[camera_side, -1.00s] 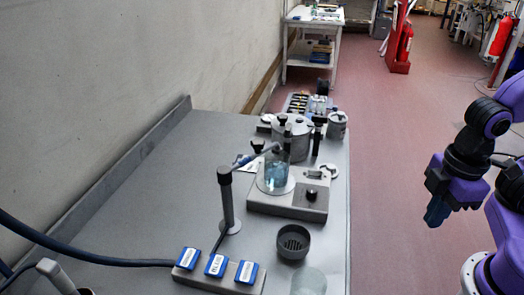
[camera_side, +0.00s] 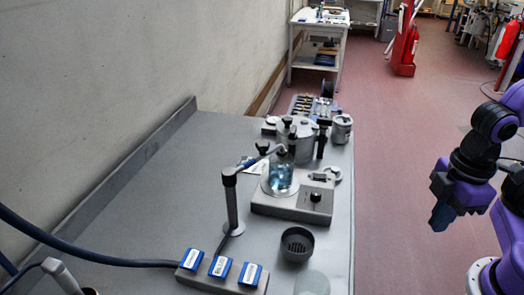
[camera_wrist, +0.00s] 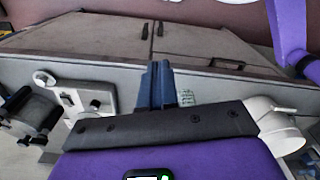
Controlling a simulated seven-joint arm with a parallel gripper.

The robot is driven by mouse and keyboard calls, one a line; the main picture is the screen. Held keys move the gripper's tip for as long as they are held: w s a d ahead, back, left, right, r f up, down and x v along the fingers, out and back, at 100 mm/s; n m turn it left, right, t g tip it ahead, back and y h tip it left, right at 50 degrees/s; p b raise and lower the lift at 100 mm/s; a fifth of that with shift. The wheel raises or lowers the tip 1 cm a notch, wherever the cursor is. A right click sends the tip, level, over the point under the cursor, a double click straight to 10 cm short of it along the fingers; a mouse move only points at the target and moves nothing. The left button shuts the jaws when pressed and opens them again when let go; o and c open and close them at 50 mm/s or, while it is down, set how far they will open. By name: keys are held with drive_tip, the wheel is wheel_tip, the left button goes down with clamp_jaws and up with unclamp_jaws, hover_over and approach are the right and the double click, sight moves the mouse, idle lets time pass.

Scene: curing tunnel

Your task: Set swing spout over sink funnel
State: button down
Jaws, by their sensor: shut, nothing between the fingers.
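The swing spout (camera_side: 231,205) is a dark upright post on a round foot on the grey bench. Its thin arm (camera_side: 257,161) points right and back, with its tip at the mouth of a glass vessel (camera_side: 280,177) holding blue liquid. The sink funnel (camera_side: 297,244) is a dark round cup with a slotted grid, in front and to the right of the post, and the spout arm is not above it. My gripper (camera_side: 441,216) is shut and empty, off the bench's right side, well apart from both. Its blue fingers show in the wrist view (camera_wrist: 162,86).
The vessel stands on a pale instrument (camera_side: 298,204) with a knob. Behind it are a metal pot (camera_side: 297,142) and a small can (camera_side: 341,128). Blue labelled blocks (camera_side: 220,266) and a clear glass (camera_side: 312,283) are at the front.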

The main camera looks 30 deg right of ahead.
drive_tip(key=c, duration=1.4)
unclamp_jaws()
drive_tip(key=o, duration=0.5)
drive_tip(key=shift+w+a+f, duration=0.1)
drive_tip(key=shift+a+f, duration=0.05)
drive_tip(key=shift+a, duration=0.15)
drive_tip(key=shift+o, duration=0.7)
drive_tip(key=w+a+f+m+t+y, duration=0.1)
drive_tip(key=w+a+f+y, duration=0.1)
drive_tip(key=a, duration=0.5)
drive_tip(key=shift+w+f+m+t+y, duration=0.3)
drive_tip(key=shift+w+y, duration=0.4)
drive_tip(key=shift+w, duration=0.3)
drive_tip(key=m+t+y, duration=0.4)
drive_tip(key=m+t, duration=0.2)
drive_tip(key=t, duration=0.8)
approach(269, 146)
drive_tip(key=shift+x, duration=5.85)
clamp_jaws()
